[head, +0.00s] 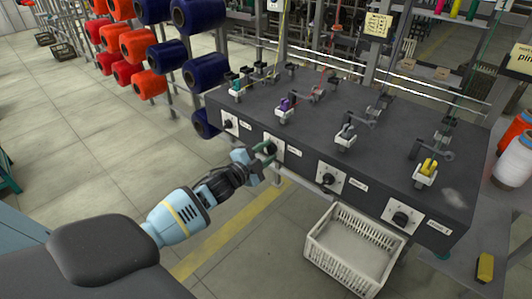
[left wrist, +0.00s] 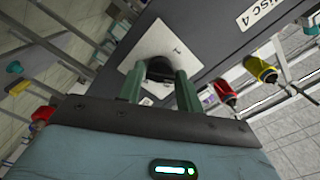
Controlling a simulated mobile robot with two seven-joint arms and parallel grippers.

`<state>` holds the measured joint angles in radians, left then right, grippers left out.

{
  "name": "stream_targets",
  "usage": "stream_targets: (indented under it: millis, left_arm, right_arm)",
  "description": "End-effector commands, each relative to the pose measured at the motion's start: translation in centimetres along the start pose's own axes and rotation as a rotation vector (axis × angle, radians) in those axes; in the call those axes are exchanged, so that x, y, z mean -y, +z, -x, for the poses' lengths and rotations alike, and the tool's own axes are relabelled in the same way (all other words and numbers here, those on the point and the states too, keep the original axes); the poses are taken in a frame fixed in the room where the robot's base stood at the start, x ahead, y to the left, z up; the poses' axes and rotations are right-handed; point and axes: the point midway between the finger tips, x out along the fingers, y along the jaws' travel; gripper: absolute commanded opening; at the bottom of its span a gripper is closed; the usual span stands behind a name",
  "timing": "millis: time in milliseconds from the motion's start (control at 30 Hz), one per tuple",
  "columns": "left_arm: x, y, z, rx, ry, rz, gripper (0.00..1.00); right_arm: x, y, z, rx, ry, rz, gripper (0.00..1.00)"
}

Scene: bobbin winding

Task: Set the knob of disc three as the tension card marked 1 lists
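My left gripper (head: 266,161) is at the second knob (head: 270,148) from the left on the dark machine's (head: 300,128) front. In the left wrist view its green fingers (left wrist: 160,82) stand close on both sides of a dark knob (left wrist: 160,69) on a white plate (left wrist: 158,42) and appear shut on it. The label (left wrist: 262,12) beside that plate reads DISC 4. Two other knobs, the third (head: 329,179) and the rightmost (head: 400,219), are clear of the gripper. A pale card (head: 377,25) hangs behind the machine; its writing is too small to read. My right gripper is out of view.
A white crate (head: 318,259) stands on the floor below the machine. Orange and blue spools (head: 205,70) hang on a rack at the left. Clamps with coloured parts stand on the machine top. A yellow block (head: 485,267) is at lower right. The left floor is mostly clear.

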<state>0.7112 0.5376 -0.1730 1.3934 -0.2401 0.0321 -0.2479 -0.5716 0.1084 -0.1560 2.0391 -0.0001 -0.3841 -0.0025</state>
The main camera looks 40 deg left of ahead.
Motion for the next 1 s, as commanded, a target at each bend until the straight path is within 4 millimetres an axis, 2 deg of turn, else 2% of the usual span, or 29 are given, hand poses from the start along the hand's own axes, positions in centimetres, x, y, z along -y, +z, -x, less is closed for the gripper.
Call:
stream_targets:
  millis: [33, 100, 133, 467, 567, 1000]
  left_arm:
    - [0.0, 0.0, 0.0, 0.0, 0.0, 0.0, 0.43]
    - [0.0, 0.0, 0.0, 0.0, 0.0, 0.0, 0.52]
    - [0.0, 0.0, 0.0, 0.0, 0.0, -0.001, 0.53]
    - [0.0, 0.0, 0.3, 0.0, 0.0, -0.001, 0.53]
    - [-0.1, 0.1, 1.1, 0.001, 0.001, -0.001, 0.53]
    - [-0.1, 0.0, 6.7, 0.001, 0.001, 0.0, 0.53]
  right_arm:
    - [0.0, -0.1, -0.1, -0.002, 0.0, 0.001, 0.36]
    - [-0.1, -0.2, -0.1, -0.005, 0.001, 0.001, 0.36]
    - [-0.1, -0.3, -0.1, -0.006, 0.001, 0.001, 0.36]
    - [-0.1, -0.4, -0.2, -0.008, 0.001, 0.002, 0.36]
    - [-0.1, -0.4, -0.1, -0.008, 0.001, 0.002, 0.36]
    - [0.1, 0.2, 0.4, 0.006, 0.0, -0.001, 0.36]
